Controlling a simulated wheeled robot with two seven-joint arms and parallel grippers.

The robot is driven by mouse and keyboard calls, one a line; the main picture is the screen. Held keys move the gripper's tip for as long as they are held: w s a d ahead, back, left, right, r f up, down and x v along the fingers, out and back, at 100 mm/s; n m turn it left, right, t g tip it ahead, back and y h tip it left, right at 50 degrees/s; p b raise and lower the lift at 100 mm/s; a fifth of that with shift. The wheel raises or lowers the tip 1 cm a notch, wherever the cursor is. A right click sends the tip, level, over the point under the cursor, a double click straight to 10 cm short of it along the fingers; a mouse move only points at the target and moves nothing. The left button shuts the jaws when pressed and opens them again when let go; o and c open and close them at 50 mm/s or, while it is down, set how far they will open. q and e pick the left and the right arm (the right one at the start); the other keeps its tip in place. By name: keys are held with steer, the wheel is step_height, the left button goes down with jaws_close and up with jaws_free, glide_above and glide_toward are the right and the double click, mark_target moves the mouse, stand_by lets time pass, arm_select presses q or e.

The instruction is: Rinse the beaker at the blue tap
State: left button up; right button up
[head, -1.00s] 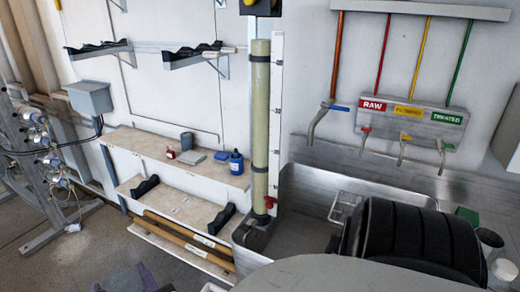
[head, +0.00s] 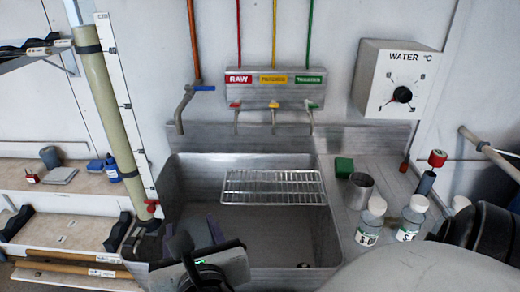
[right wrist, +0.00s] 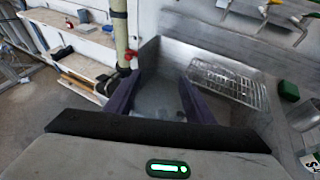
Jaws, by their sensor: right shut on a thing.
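The blue tap is a bent grey spout with a blue lever (head: 203,88) under an orange pipe, on the wall above the sink's left end. My right gripper (head: 197,236) is over the front left of the sink, below and in front of that spout. Its purple fingers stand apart and are shut on a clear, barely visible beaker (right wrist: 158,100) in the right wrist view. The beaker's outline and contents are hard to tell. My left gripper is not in view.
The steel sink (head: 172,185) has a wire rack (head: 272,187) across its back. Three small taps labelled RAW, FILTERED and TREATED (head: 274,80) hang above. A metal cup (head: 360,190), a green block (head: 344,167) and bottles (head: 410,217) stand right. A tall tube (head: 108,115) stands left.

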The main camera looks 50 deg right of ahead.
steer(key=w+d+f+t+b, duration=0.1)
steer(key=w+d+t, duration=0.2)
steer(key=w+d, duration=0.35)
steer(key=w+d+t+b, duration=0.1)
steer(key=w+d+t, duration=0.2)
steer(key=d, duration=0.6)
steer(key=w+f+b, duration=0.1)
steer(key=w+b, duration=0.1)
steer(key=w, duration=0.4)
steer(key=w+d+f+b, duration=0.1)
steer(key=w+b, duration=0.2)
steer(key=w, duration=0.4)
steer(key=shift+w+d+f, duration=0.15)
steer(key=shift+w+f, duration=0.1)
steer(key=shift+f, duration=0.1)
steer(key=shift+s, duration=0.1)
steer(key=s+a+p, duration=0.1)
steer(key=s+a, duration=0.4)
steer(key=shift+s+a, duration=0.3)
stand_by(0.4)
